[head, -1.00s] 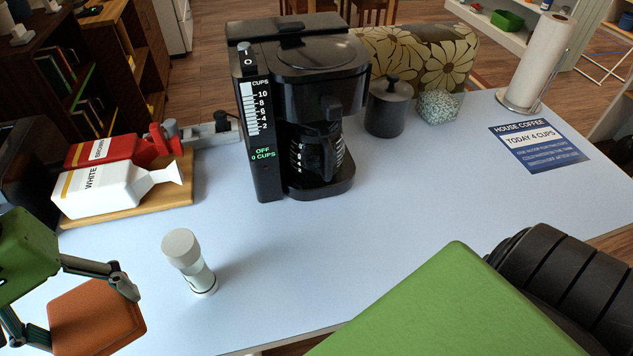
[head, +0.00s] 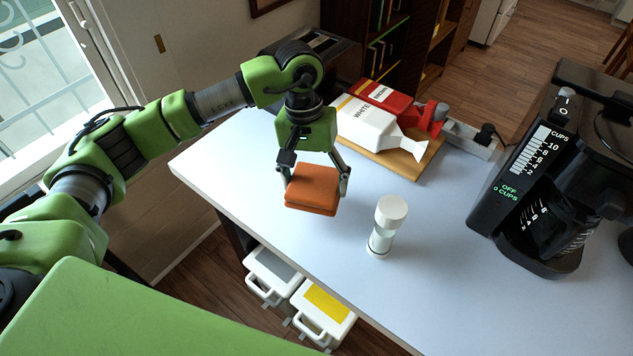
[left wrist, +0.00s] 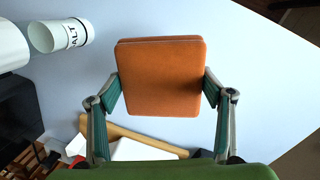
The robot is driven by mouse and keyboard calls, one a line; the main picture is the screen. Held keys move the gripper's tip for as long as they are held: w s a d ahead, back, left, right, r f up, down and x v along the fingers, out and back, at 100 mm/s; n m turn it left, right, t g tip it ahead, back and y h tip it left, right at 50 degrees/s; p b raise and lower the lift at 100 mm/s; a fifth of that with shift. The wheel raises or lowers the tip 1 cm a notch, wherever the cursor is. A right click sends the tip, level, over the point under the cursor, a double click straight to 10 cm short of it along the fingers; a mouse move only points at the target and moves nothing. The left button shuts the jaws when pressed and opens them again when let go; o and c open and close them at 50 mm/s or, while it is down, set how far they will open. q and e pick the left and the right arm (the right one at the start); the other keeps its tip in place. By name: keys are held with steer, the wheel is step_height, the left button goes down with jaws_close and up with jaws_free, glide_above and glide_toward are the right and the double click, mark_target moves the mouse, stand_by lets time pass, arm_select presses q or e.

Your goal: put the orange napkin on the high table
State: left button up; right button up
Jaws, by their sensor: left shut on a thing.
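The orange napkin (head: 313,189) is a folded square stack between the fingers of my left gripper (head: 314,183). The left gripper is shut on it and points down above the left part of the high table (head: 240,165), whose top is pale blue-white. In the left wrist view the napkin (left wrist: 160,76) sits between both fingers (left wrist: 161,92), with the tabletop behind it. I cannot tell exactly how far the napkin is above the table, or whether it touches it. My right gripper is not in view.
A white salt shaker (head: 386,226) stands right of the napkin. Red and white sugar bottles (head: 368,122) lie on a wooden board (head: 405,160) behind. A black coffee maker (head: 550,180) stands at right. White bins (head: 322,308) sit below the table's front edge.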

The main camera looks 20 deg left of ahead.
mark_target(314, 174)
arm_select(q)
steer(key=shift+w+a+f, duration=0.2)
steer(key=shift+w+f, duration=0.7)
steer(key=shift+f, duration=0.15)
steer(key=shift+w+f+p, duration=0.15)
steer(key=shift+f+p, duration=0.05)
steer(key=shift+p, duration=0.15)
step_height(314, 174, down, 3)
steer(key=shift+w+f+p, duration=0.1)
steer(key=shift+p, duration=0.4)
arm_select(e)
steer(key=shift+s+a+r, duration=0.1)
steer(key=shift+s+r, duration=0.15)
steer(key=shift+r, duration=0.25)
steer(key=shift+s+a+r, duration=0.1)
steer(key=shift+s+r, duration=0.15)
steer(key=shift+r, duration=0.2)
arm_select(q)
steer(key=shift+f+b, duration=0.15)
steer(key=shift+b, duration=0.15)
steer(key=o, duration=1.1)
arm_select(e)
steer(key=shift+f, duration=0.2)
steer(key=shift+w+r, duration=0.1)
